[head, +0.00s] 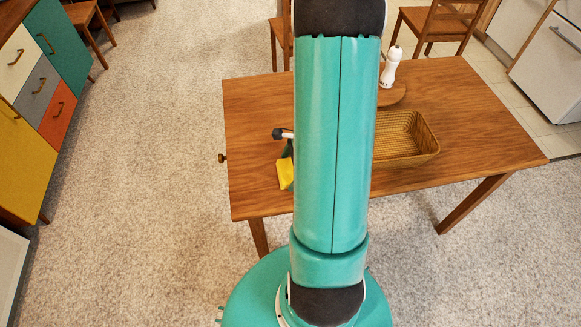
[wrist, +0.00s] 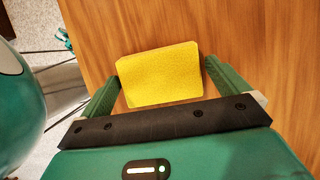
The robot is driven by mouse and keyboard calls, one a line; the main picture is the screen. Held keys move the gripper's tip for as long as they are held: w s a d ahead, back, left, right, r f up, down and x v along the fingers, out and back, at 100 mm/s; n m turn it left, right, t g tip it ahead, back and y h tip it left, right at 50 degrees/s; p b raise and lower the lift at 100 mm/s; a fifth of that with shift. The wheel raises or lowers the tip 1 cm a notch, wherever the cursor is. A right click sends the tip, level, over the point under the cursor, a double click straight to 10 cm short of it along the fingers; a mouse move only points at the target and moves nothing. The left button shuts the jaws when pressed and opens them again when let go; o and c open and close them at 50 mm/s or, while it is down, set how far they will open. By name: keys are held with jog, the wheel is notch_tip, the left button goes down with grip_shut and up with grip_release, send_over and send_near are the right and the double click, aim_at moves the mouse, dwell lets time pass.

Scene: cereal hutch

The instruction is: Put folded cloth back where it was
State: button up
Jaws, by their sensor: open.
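The folded cloth (wrist: 160,76) is a yellow, roughly rectangular piece on the wooden table (wrist: 255,35). In the wrist view it lies between the two green fingers of my gripper (wrist: 158,82), which is open. Small gaps show between the cloth and the fingers, so it does not look gripped. In the head view the cloth (head: 285,174) shows at the left part of the table (head: 260,190), just left of my arm. My gripper is mostly hidden behind my arm there.
A wicker basket (head: 433,150) stands on the table right of my arm. Chairs (head: 437,22) stand beyond the table. A coloured cabinet (head: 40,85) is at the far left. The table's right side is clear.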

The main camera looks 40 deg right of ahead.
jog(key=v, duration=1.2)
notch_tip(320, 180, up, 5)
jog(key=n, duration=0.4)
send_over(286, 173)
jog(key=w+a+r+n+h, duration=0.1)
jog(key=a+r+n+h, duration=0.1)
jog(key=a+r+n, duration=0.65)
jog(key=s+a+r+n+t+h, duration=0.1)
jog(key=s+a+r+n, duration=0.1)
jog(key=a+r+n, duration=0.2)
jog(key=s+a+r+n+t, duration=0.2)
jog(key=s+a+r+n, duration=0.1)
jog(key=a+n, duration=0.5)
jog(key=shift+s+a+r+h, duration=0.25)
jog(key=shift+a+r+h, duration=0.15)
jog(key=shift+a, duration=0.15)
